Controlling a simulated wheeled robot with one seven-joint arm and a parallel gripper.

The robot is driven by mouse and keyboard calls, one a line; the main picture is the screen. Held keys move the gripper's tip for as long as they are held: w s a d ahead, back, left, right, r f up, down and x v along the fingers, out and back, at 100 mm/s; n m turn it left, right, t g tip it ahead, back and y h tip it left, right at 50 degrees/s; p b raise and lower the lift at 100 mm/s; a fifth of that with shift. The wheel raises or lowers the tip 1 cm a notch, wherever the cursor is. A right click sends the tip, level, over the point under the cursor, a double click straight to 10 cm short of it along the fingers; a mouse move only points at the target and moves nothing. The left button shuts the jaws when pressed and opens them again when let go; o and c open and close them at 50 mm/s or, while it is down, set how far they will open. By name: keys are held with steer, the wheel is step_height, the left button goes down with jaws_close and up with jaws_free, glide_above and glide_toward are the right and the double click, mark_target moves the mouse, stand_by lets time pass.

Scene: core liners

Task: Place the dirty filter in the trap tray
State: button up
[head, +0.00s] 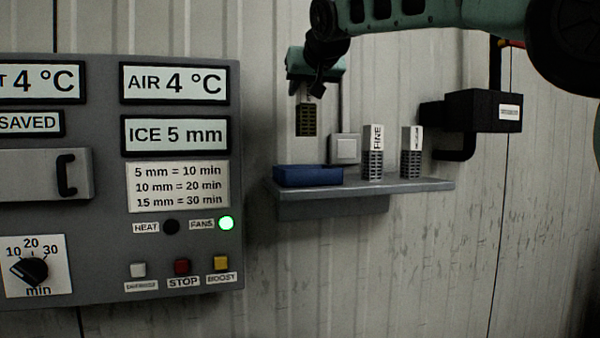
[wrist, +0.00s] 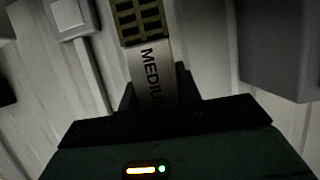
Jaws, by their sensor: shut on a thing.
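The dirty filter (head: 306,120) is a dark, yellowish-brown grid block hanging below my gripper (head: 314,88) in the head view. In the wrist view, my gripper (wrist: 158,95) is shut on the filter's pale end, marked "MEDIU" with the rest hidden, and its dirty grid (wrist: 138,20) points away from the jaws. The blue tray (head: 308,176), apparently the trap tray, sits at the left end of the wall shelf. The filter is in the air above the tray, apart from it. The tray's inside is hardly visible from here.
Two filters stand on the grey shelf (head: 410,187) right of the tray: one marked FINE (head: 374,152) and another (head: 411,152) with an unreadable label. A wall switch (head: 345,149) is behind. A black box (head: 483,111) is at right, a control panel (head: 185,190) at left.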

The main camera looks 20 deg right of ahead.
mark_target(304, 130)
step_height(304, 130, down, 10)
steer(key=shift+r+b, duration=0.2)
steer(key=shift+b, duration=0.6)
steer(key=o, duration=1)
steer(key=shift+f, duration=0.1)
steer(key=b+v, duration=0.3)
steer(key=v, duration=0.9)
